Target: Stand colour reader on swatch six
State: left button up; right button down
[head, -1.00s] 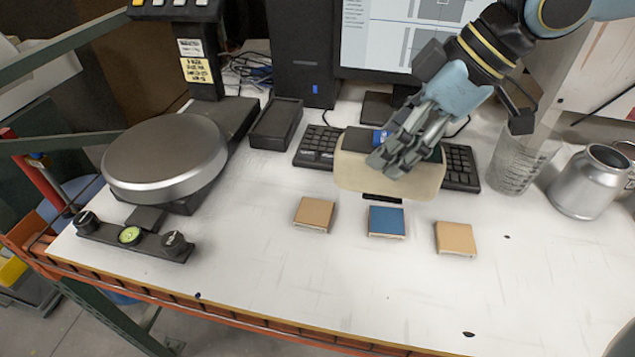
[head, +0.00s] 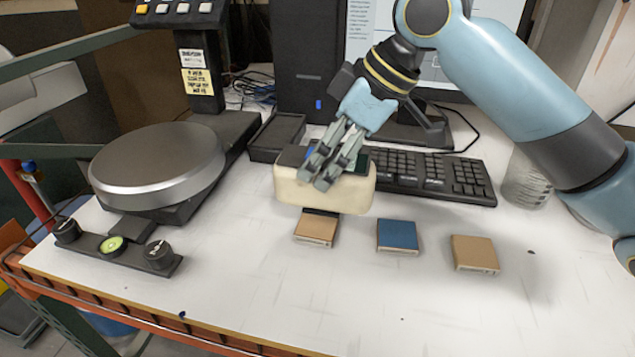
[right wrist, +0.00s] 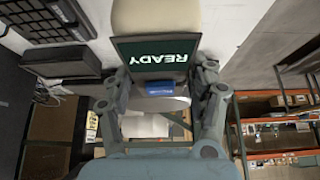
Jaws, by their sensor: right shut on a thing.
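The colour reader (head: 345,196) is a cream block with a dark screen. In the right wrist view its screen (right wrist: 155,53) reads READY, with a blue part below. My right gripper (head: 322,176) is shut on the reader and appears to hold it above the table, just behind the left tan swatch (head: 316,229). A blue swatch (head: 397,236) lies in the middle and another tan swatch (head: 474,253) at the right. I cannot read any number on the swatches. My left gripper is not in view.
A keyboard (head: 435,176) lies behind the reader, with a clear beaker (head: 524,180) to its right. A round metal-topped scale (head: 158,166) and a dark bar with knobs (head: 115,247) stand at the left. The table front (head: 330,300) is clear.

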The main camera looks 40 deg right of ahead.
jog(key=shift+w+a+f, duration=0.3)
jog(key=shift+w+a, duration=0.05)
jog(key=shift+w, duration=0.25)
jog(key=shift+f, duration=2.05)
jog(key=shift+c, duration=1.9)
grip_release()
jog(key=shift+s+f, duration=0.1)
jog(key=shift+f, duration=0.05)
jog(key=p+v, duration=0.1)
jog(key=v, duration=1.1)
jog(key=shift+d, duration=0.1)
